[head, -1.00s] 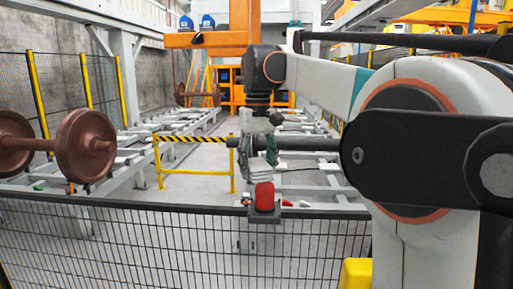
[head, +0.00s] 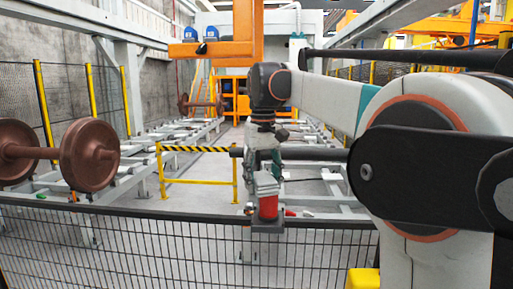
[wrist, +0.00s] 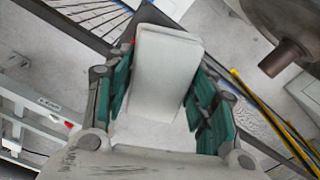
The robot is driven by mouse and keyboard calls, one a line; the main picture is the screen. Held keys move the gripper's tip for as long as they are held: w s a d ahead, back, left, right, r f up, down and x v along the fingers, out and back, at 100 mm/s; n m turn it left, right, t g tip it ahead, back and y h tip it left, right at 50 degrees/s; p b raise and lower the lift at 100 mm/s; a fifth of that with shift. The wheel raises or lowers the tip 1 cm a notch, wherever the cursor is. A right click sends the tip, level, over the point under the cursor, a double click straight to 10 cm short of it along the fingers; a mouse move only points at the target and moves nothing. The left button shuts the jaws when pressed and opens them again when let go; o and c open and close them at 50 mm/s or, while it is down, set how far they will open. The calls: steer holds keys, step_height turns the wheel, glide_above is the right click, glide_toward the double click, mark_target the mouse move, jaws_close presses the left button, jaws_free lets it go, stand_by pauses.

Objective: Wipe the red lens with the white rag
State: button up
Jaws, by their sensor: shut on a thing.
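The white rag (head: 266,183) is a pale folded block in my gripper, directly over the red lens in the head view. The red lens (head: 268,208) stands on a dark bracket at the top of the mesh fence; its upper part is covered by the rag. My gripper (head: 266,165) points down, shut on the rag. In the wrist view, the green-padded fingers of my gripper (wrist: 160,105) flank the rag (wrist: 167,75). A thin red edge shows beside the rag there; most of the lens is hidden. Whether rag and lens touch is not clear.
A black mesh fence (head: 150,245) crosses the foreground. A brown wheelset (head: 90,155) stands at left. A yellow barrier with a striped top (head: 195,149) is behind the fence. Small red and white items (head: 290,213) lie right of the lens.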

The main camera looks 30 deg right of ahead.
steer(key=shift+w+a+r+p, duration=0.1)
steer(key=shift+a+r+p, duration=0.15)
steer(key=shift+p, duration=0.1)
step_height(320, 180, up, 4)
steer(key=shift+d+r+p, duration=0.15)
steer(key=shift+r+p, duration=0.05)
steer(key=shift+p, duration=0.9)
step_height(320, 180, up, 2)
steer(key=shift+r+p, duration=0.1)
steer(key=shift+p, duration=0.7)
steer(key=shift+r+p, duration=0.45)
steer(key=shift+r, duration=0.25)
steer(key=shift+f, duration=0.15)
